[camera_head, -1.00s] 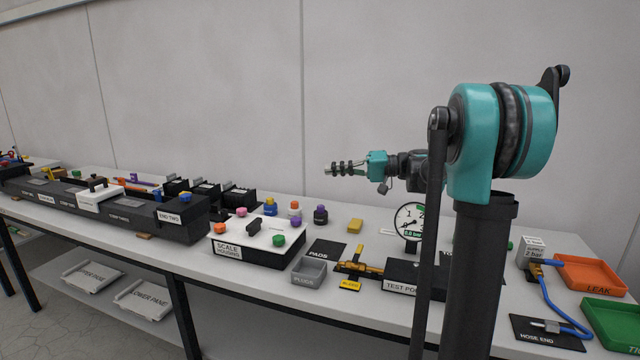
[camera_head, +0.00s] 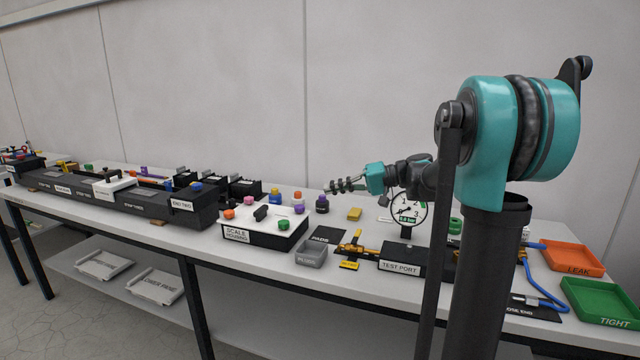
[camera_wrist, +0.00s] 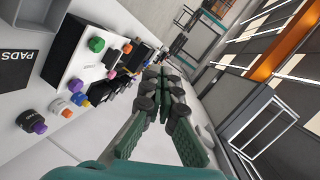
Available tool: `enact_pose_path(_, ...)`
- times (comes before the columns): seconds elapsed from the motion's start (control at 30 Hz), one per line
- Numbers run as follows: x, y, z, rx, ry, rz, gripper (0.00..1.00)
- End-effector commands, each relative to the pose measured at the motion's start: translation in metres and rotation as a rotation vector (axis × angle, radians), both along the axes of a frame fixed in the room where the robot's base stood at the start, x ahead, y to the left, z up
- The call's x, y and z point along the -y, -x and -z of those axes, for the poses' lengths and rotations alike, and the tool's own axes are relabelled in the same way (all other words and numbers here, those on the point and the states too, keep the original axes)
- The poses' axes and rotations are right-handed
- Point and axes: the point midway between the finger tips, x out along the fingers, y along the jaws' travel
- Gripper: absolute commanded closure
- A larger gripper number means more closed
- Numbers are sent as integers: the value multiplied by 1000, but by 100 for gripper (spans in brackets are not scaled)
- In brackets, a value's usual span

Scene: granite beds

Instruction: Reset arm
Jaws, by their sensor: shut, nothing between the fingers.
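My gripper (camera_head: 333,187) is at the end of my teal and black arm, above the back part of the bench and pointing left in the head view. In the wrist view its fingers (camera_wrist: 163,78) run close together with nothing between them. It touches nothing that I can see. Part of the bench is hidden behind my arm and column in the head view.
Below and left stands the scale housing (camera_head: 262,237) with coloured knobs. The gauge (camera_head: 409,211), test port block (camera_head: 400,264), orange leak tray (camera_head: 572,258) and green tight tray (camera_head: 603,304) are to the right. Several small capped bottles (camera_head: 322,205) stand near my gripper.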

Motion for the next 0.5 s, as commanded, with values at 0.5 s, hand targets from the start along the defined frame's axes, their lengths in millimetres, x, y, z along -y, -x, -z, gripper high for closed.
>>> enact_pose_path(0.5,34,135,174,-117,594,176,100)
